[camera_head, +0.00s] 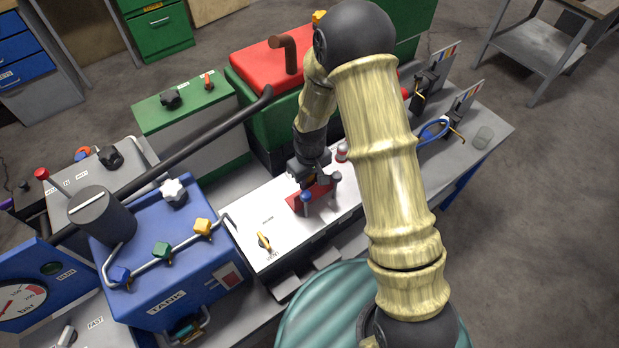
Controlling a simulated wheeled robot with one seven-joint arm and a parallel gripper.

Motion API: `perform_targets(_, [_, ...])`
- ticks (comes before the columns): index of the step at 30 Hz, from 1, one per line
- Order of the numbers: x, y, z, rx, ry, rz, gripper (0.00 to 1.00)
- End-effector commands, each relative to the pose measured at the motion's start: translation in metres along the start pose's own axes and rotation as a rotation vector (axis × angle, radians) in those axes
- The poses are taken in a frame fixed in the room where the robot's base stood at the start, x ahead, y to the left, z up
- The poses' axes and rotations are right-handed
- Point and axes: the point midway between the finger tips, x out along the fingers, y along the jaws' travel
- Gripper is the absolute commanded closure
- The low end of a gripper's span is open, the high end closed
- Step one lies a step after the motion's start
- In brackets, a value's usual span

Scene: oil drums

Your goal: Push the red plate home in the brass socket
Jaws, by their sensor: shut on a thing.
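My gripper (311,180) is at the end of my arm, pointing down over the white-topped panel in the middle. It is shut on the red plate (323,188), a small red piece just below the jaws. A blue-tipped post and a grey post stand at the plate's front side. The brass socket cannot be made out; the plate and gripper may cover it. I cannot tell how far the plate sits in anything.
A yellow lever (264,240) stands on the white panel (262,207) at the front left. The blue tank unit (165,262) with coloured knobs is to the left. A green machine with a red top (262,67) stands behind. A teal drum (325,315) is in front.

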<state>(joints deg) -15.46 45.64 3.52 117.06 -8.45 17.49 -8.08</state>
Motion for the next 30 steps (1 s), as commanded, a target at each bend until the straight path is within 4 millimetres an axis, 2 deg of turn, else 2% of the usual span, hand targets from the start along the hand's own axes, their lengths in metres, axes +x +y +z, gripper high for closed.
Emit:
perform_targets(20, [0.0080, -0.0001, -0.0001, 0.000, 0.000, 0.000, 0.99])
perform_targets(21, [0.0080, -0.0001, -0.0001, 0.000, 0.000, 0.000, 0.65])
perform_targets(24, [0.0075, -0.0001, -0.0001, 0.000, 0.000, 0.000, 0.46])
perform_targets(25, [0.0075, -0.0001, -0.0001, 0.000, 0.000, 0.000, 0.42])
perform_targets(30, [0.0075, -0.0002, -0.0001, 0.000, 0.000, 0.000, 0.42])
